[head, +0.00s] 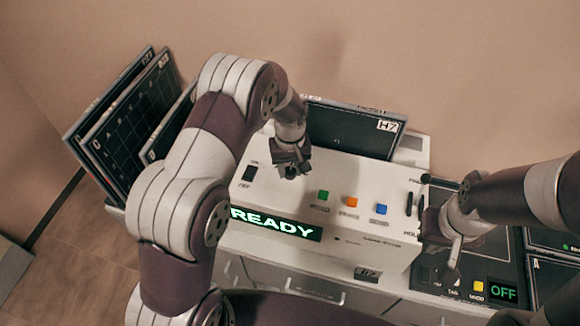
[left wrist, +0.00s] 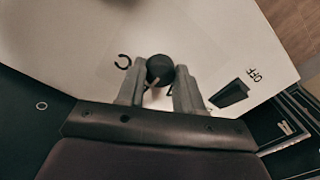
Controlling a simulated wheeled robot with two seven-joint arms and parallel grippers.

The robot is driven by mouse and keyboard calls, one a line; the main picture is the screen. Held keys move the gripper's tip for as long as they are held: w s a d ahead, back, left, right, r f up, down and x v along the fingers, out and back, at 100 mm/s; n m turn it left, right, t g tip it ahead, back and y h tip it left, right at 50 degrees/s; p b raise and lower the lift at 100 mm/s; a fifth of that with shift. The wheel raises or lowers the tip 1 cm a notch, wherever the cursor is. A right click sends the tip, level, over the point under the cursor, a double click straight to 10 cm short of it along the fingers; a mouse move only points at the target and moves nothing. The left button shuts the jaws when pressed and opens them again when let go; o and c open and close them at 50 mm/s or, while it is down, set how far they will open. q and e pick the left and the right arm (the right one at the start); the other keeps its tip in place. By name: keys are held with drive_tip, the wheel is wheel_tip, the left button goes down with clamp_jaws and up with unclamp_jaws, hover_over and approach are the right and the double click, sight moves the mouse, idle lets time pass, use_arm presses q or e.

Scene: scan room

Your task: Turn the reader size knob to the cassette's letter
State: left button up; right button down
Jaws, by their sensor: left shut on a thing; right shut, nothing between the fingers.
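The reader (head: 340,185) is a white console with a lit READY display (head: 275,224). Its size knob (left wrist: 159,69) is round and dark, with a light pointer line, and shows between my left fingertips in the left wrist view. My left gripper (head: 292,170) points down at the reader's top and is shut on the knob; it also shows in the left wrist view (left wrist: 160,85). One letter, which looks like a C, is printed left of the knob; other letters are hidden. A dark cassette labelled H7 (head: 350,130) stands behind the reader. My right gripper (head: 452,262) is shut and empty at the reader's right end.
Green, orange and blue buttons (head: 352,202) line the reader's top. A black switch marked OFF (left wrist: 230,94) is close beside my left gripper. Dark panels (head: 125,120) lean in a rack at the left. A dark unit with an OFF display (head: 503,292) is at the right.

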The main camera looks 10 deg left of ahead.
sight(290, 171)
use_arm(q)
drive_tip(key=shift+w+r, duration=0.15)
drive_tip(key=shift+w, duration=0.05)
drive_tip(key=o, duration=1)
drive_tip(key=shift+o, duration=0.2)
drive_tip(key=shift+s, duration=0.1)
wheel_tip(290, 171, up, 13)
drive_tip(key=b, duration=0.1)
drive_tip(key=shift+f+b, duration=0.2)
drive_tip(key=shift+b, duration=0.1)
